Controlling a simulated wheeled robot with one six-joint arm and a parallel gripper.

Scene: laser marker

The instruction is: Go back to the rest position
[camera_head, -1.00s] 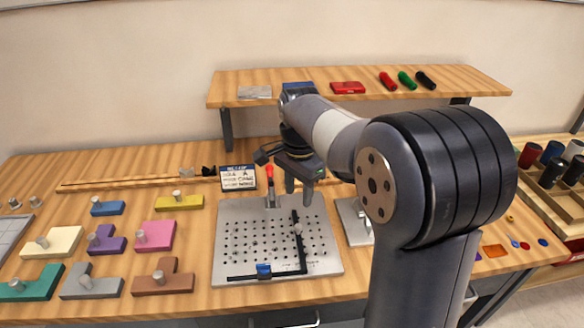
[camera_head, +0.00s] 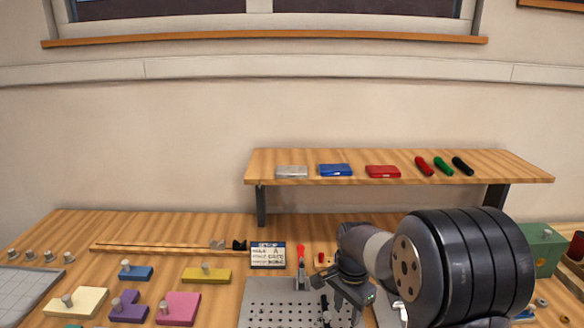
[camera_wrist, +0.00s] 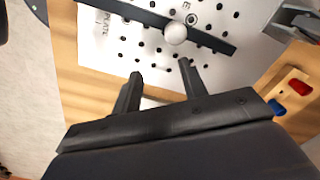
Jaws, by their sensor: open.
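My gripper (camera_wrist: 160,75) is open in the wrist view, with its two dark fingers apart and nothing between them. A black bar with a round pale knob (camera_wrist: 175,33) lies on the plate beyond the fingers.
A raised shelf (camera_head: 400,180) holds red, blue and grey boxes and several markers. Coloured blocks with knobs, such as a yellow one (camera_head: 207,275), lie to the left.

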